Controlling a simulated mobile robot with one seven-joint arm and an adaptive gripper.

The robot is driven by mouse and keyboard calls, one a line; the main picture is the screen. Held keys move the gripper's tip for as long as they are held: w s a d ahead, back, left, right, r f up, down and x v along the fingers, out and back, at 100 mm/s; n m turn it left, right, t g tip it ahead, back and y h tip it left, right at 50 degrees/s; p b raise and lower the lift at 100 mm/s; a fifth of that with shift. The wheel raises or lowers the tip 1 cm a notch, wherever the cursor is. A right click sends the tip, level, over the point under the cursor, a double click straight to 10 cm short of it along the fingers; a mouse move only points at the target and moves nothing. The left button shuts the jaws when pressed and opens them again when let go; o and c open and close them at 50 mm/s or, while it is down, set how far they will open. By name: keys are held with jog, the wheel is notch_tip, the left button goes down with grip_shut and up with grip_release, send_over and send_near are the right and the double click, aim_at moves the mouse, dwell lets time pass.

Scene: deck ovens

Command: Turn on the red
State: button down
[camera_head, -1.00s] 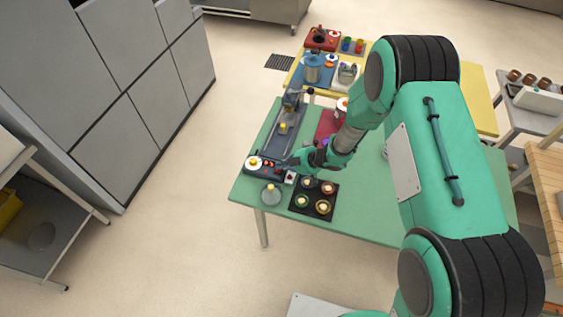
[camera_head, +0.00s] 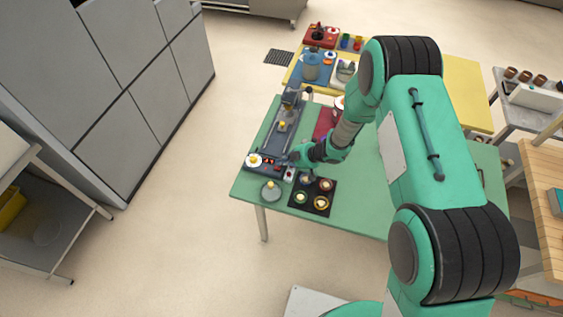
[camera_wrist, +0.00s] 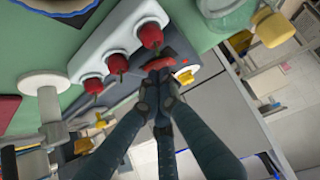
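In the wrist view a pale panel (camera_wrist: 120,42) carries three red knobs in a row, one of them a red knob (camera_wrist: 151,35) nearest my fingers. In the head view my gripper (camera_head: 295,157) is low over the green table's left front, beside a small white box (camera_head: 289,174) and a dark unit with red buttons (camera_head: 268,162).
A round clear dish (camera_head: 271,190) and a black pad (camera_head: 328,186) with several coloured round pieces lie close to my gripper. A grey rail-like device (camera_head: 284,125) runs behind it. A yellow table (camera_head: 466,90) with more items stands beyond.

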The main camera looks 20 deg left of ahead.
jog(key=shift+s+d+f, duration=0.1)
jog(key=shift+s+f, duration=0.05)
jog(key=shift+f, duration=0.05)
jog(key=shift+s+d+f, duration=0.1)
jog(key=shift+s+f, duration=0.05)
jog(key=shift+s, duration=0.35)
jog(key=shift+s+f, duration=0.15)
jog(key=shift+s, duration=0.35)
jog(key=shift+s+f, duration=0.1)
jog(key=shift+s, duration=0.05)
jog(key=shift+r+p, duration=0.5)
jog(key=shift+r, duration=0.15)
jog(key=r+p, duration=0.1)
jog(key=r, duration=0.1)
jog(key=r+p, duration=0.1)
jog(key=r, duration=0.1)
jog(key=shift+w+r+p, duration=0.1)
jog(key=shift+w+p, duration=0.3)
jog(key=v, duration=0.9)
jog(key=shift+w+d+r+b, duration=0.15)
jog(key=shift+w+r+b, duration=0.05)
jog(key=shift+r+b, duration=0.1)
